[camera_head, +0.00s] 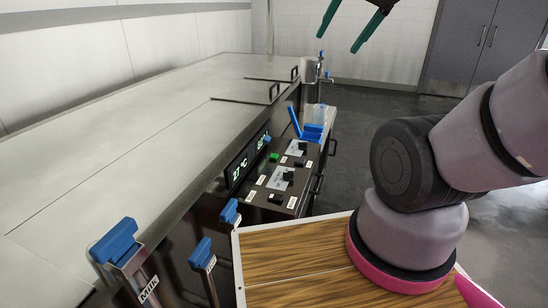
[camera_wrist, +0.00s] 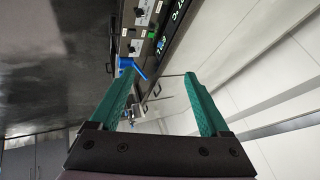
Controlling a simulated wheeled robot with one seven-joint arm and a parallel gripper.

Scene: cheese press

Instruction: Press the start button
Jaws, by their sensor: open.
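A control panel (camera_head: 283,180) sits on the front of the steel press. It carries a small green button (camera_head: 275,156), several black knobs or switches and small labels that I cannot read. The green button also shows in the wrist view (camera_wrist: 153,35); I cannot tell whether it is the start button. My gripper (camera_head: 337,44) has green fingers and is in the air at the top of the head view, apart from the panel. In the wrist view my gripper (camera_wrist: 160,74) is open and empty, with the panel beyond its fingertips.
A blue lever (camera_head: 295,122) rises beside the panel's far end. A lit temperature display (camera_head: 239,172) is left of the panel. Blue-handled taps, one marked MILK (camera_head: 115,242), stand at the near left. A wooden board (camera_head: 290,265) lies in front. Grey floor is open at right.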

